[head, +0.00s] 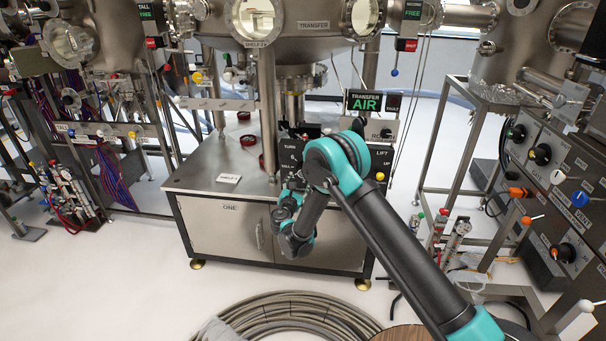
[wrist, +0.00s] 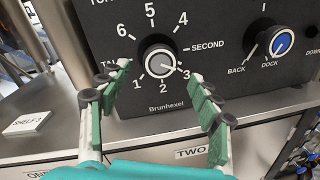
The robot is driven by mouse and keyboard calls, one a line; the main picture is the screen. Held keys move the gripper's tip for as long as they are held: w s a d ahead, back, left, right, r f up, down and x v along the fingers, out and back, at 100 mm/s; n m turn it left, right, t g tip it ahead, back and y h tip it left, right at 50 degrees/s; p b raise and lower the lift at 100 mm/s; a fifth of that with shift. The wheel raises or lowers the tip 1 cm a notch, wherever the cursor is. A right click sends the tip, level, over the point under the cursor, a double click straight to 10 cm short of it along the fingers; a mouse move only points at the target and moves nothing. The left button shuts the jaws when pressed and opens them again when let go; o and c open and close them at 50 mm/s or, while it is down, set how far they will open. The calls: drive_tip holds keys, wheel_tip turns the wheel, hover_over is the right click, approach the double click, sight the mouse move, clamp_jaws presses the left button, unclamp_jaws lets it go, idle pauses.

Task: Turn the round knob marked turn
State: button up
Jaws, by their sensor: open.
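The round knob (wrist: 160,62) is dark with a pale face and sits on a black panel (wrist: 215,75). White numbers and the words SECOND and TALL ring it, and a cut-off label shows at the panel's top left. Its pointer seems to aim to the lower right, near 3. In the head view the panel (head: 289,140) reads TURN, but my arm partly covers it and I cannot make out the knob. In the wrist view my open gripper (wrist: 159,78) has one green-padded finger on each side below the knob. Contact cannot be judged. Nothing is between the fingers.
A blue DOCK knob (wrist: 281,42) is on the same panel to the right. The panel stands on a metal cabinet (head: 225,226) with a SHELF 1 plate (wrist: 27,122). Coiled hose (head: 290,316) lies on the floor in front. A control console (head: 556,190) stands at right.

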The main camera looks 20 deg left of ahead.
drive_tip(key=w, duration=0.4)
drive_tip(key=w+a, duration=0.1)
drive_tip(key=w, duration=0.2)
drive_tip(key=shift+c, duration=0.2)
drive_tip(key=c, duration=1.1)
drive_tip(key=shift+d+m, duration=0.1)
drive_tip(key=shift+m, duration=1.3)
drive_tip(key=o, duration=1.1)
drive_tip(key=shift+o, duration=0.2)
drive_tip(key=s+d, duration=0.1)
drive_tip(key=s, duration=1)
drive_tip(key=shift+s+d, duration=0.35)
drive_tip(key=shift+s, duration=0.05)
